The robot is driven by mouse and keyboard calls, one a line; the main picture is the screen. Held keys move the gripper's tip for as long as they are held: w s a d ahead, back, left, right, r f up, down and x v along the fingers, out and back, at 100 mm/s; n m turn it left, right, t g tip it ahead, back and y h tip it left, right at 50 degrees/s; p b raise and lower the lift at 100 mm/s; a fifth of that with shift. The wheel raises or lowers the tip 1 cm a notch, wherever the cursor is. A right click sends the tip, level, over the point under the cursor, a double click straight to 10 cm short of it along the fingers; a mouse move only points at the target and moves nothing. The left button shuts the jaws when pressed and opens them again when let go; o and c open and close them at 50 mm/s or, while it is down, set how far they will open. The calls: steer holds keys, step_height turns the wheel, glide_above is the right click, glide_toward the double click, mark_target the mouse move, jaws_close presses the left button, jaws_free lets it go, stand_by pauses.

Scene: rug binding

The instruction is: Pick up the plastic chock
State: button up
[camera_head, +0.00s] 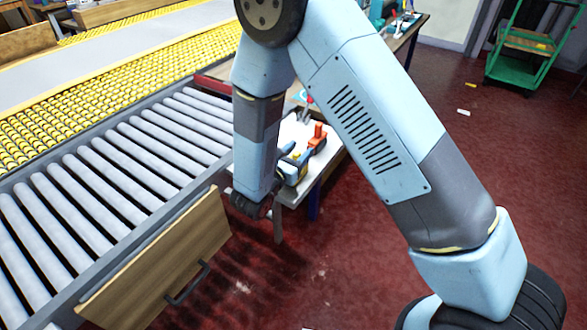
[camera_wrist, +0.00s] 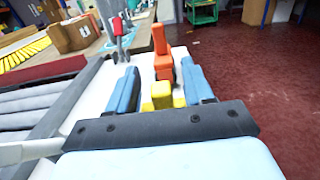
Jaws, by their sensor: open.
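An orange stepped piece, which looks like the plastic chock (camera_wrist: 164,64), stands on a pale worktop, upright at its far end. It also shows in the head view (camera_head: 318,136), just right of my gripper (camera_head: 294,158). In the wrist view my gripper (camera_wrist: 159,72) is open, its two blue fingers apart. The orange piece is ahead, between the finger lines and past the tips or close to them; the exact gap cannot be told. A yellow piece (camera_wrist: 160,95) shows between the fingers nearer the palm; I cannot tell what it belongs to. The chock's lower part is partly hidden.
A red-handled tool (camera_wrist: 118,28) stands on the worktop (camera_wrist: 92,97) beyond the left finger. A roller conveyor (camera_head: 120,160) runs along the left, with a wooden drawer front (camera_head: 165,265) below. Cardboard boxes (camera_wrist: 75,34) lie farther back. A green cart (camera_head: 520,60) stands far right; red floor is largely clear.

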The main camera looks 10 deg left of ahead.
steer(key=shift+c, duration=0.2)
jaws_close()
stand_by(0.3)
